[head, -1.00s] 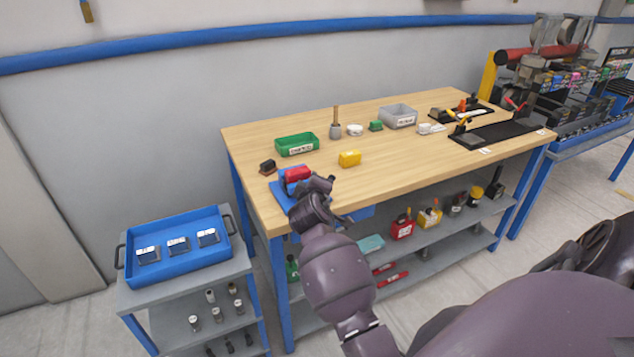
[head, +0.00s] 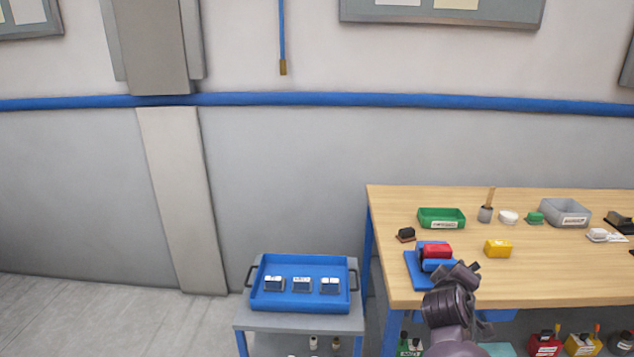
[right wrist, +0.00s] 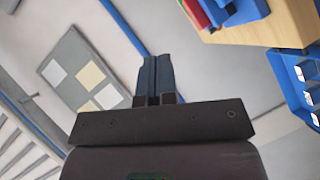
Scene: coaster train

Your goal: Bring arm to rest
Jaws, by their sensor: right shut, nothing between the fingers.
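My right gripper (head: 465,270) is at the near left part of the wooden workbench, beside a blue fixture (head: 418,272). A red block (head: 437,251) sits on this fixture. In the right wrist view my gripper's two dark fingers (right wrist: 154,76) are together with nothing between them. They point toward the wall, away from the blue fixture, which shows at the top right (right wrist: 240,10). My arm hides part of the bench's front. My left gripper is not in view.
The workbench (head: 550,280) also bears a green bin (head: 441,218), a yellow block (head: 498,249), a dark block (head: 406,234) and a grey bin (head: 565,212). A blue tray (head: 300,305) with three dark pieces stands on a cart to the left. The floor at far left is clear.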

